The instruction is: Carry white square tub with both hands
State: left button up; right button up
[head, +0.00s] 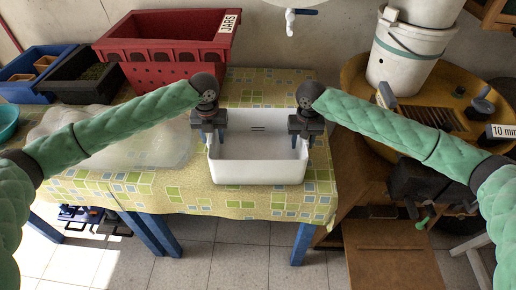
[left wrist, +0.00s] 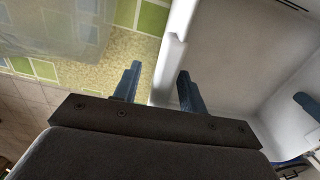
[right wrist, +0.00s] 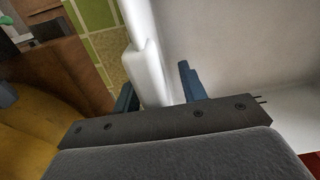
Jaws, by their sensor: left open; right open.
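The white square tub (head: 258,172) stands upright on the table, near its front edge, and looks empty inside. My left gripper (head: 209,140) is over the tub's left wall. In the left wrist view its open fingers (left wrist: 157,88) are on either side of that wall (left wrist: 176,55). My right gripper (head: 306,137) is over the tub's right wall. In the right wrist view its open fingers (right wrist: 157,88) straddle that wall (right wrist: 143,40). Whether any finger touches the wall is unclear.
The table has a patterned yellow-green cloth (head: 262,205). A red crate (head: 165,70) labelled JARS stands behind left, with dark and blue crates (head: 25,92) beyond. A clear plastic container (head: 160,150) lies left of the tub. A white bucket (head: 405,60) stands on a yellow surface at right.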

pick_arm(q)
jog(key=shift+f, duration=0.1)
pick_arm(e)
jog(key=shift+f, duration=0.1)
pick_arm(q)
grip_shut()
pick_arm(e)
grip_shut()
pick_arm(q)
jog(key=shift+r, duration=0.25)
pick_arm(e)
jog(key=shift+r, duration=0.2)
